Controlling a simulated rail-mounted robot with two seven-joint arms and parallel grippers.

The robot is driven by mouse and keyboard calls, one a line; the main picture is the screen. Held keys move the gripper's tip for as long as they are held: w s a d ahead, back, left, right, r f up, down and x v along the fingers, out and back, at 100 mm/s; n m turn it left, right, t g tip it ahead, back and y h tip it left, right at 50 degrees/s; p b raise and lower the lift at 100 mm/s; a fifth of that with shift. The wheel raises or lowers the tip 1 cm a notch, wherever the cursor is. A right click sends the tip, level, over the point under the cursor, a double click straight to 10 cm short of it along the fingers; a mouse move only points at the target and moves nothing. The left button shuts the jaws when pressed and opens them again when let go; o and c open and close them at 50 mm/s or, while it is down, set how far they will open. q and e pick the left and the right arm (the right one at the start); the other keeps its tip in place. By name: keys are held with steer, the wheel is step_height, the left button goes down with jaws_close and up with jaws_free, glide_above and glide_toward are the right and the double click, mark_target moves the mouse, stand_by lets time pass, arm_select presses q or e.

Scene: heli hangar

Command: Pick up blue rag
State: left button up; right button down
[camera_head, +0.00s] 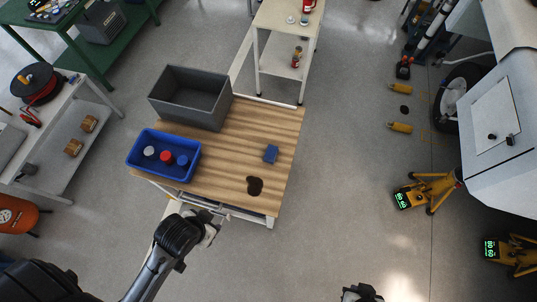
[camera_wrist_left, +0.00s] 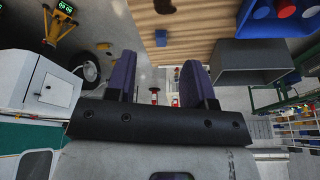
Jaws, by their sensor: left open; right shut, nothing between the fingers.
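The blue rag (camera_head: 271,153) is a small folded block lying on the right part of the wooden tabletop (camera_head: 225,178). It also shows in the left wrist view (camera_wrist_left: 160,38), ahead of the gap between my left fingers. My left gripper (camera_head: 217,210) is at the near edge of the table, below and left of the rag, and empty. In its wrist view the two purple fingers (camera_wrist_left: 160,68) are spread apart. My right gripper (camera_head: 361,293) is at the bottom edge of the head view, away from the table, shut and empty; its fingers are hard to make out.
A dark stain (camera_head: 255,186) lies on the tabletop near the rag. A blue bin (camera_head: 136,157) holding several round-topped items stands at the left, with a grey crate (camera_head: 163,104) behind it. Yellow-legged stands (camera_head: 432,188) are at the right.

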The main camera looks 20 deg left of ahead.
arm_select(q)
steer(key=shift+o, duration=0.2)
stand_by(0.3)
steer(key=o, duration=0.8)
steer(key=shift+c, duration=0.2)
steer(key=shift+f, duration=0.1)
